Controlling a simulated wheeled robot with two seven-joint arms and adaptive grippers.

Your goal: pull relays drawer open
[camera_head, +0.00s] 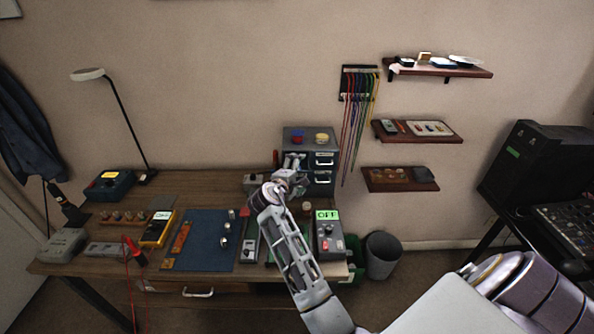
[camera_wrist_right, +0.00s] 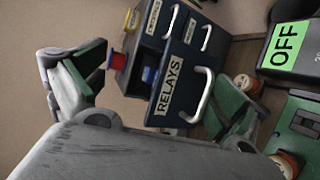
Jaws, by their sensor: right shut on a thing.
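The relays drawer (camera_wrist_right: 172,82) shows in the right wrist view with a RELAYS label and a pale bar handle (camera_wrist_right: 203,97). Its front stands out from the dark cabinet, and a blue item (camera_wrist_right: 150,75) shows in the gap behind it, so it appears partly open. My right gripper (camera_wrist_right: 160,95) is shut on the handle, though the exact contact is hard to make out. In the head view, my right gripper (camera_head: 291,166) is in front of the grey drawer cabinet (camera_head: 296,141) and hides part of its front. My left gripper is not in view.
A device with a green OFF display (camera_head: 328,215) stands at the bench's right. A blue mat (camera_head: 205,245) and a yellow meter (camera_head: 157,230) lie left of my arm. A bin (camera_head: 382,258) stands right of the bench.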

